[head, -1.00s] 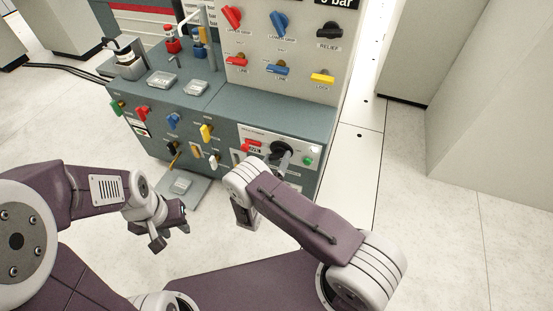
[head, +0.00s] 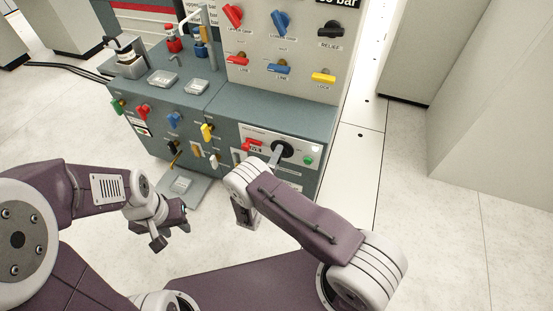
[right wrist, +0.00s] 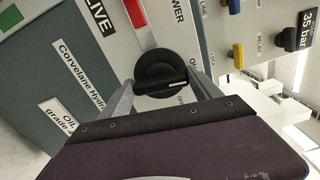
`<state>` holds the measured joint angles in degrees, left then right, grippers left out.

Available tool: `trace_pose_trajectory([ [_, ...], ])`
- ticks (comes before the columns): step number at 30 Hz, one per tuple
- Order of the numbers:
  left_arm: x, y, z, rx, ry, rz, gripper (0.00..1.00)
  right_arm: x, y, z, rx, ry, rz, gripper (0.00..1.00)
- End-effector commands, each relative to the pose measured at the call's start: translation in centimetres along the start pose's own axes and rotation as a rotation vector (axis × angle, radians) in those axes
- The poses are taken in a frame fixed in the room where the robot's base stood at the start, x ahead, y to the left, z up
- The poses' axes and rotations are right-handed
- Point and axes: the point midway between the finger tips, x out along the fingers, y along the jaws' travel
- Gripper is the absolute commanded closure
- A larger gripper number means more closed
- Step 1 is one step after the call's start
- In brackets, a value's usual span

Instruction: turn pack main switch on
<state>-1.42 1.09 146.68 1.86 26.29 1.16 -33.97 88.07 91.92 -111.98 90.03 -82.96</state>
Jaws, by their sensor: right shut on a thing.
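The main switch, a round black rotary knob (head: 284,151), is on the light panel at the right end of the teal pack front. In the right wrist view the black knob (right wrist: 160,73) sits between my two grey fingers. My right gripper (right wrist: 163,90) is shut on the knob, one finger on each side. In the head view one pale finger of my right gripper (head: 275,156) shows against the knob; my wrist hides the rest. My left gripper (head: 172,232) is open and empty, over the floor in front of the pack.
A red handle (head: 252,144) is left of the knob and a green button (head: 308,160) right of it. Several coloured valve handles line the pack front and upright panel. A grey pedal plate (head: 182,188) lies on the floor. Floor to the right is clear.

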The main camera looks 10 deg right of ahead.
Motion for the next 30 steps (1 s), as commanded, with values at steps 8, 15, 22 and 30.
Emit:
trace_pose_trajectory([
  [8, 0.09, 0.00, 0.01, 0.000, 0.000, 0.000, 0.64, -0.07, 0.21, -0.06, -0.109, 0.000, 0.004, 0.68],
  [15, 0.10, 0.00, 0.01, 0.000, 0.000, 0.000, 0.64, -0.07, 0.23, -0.07, -0.140, 0.000, 0.004, 0.68],
  [22, 0.10, 0.00, 0.01, 0.000, 0.000, 0.000, 0.64, -0.08, 0.23, -0.07, -0.143, -0.001, 0.004, 0.68],
  [30, 0.09, 0.00, 0.01, 0.000, 0.000, 0.000, 0.64, -0.07, 0.21, -0.06, -0.142, -0.001, 0.003, 0.05],
])
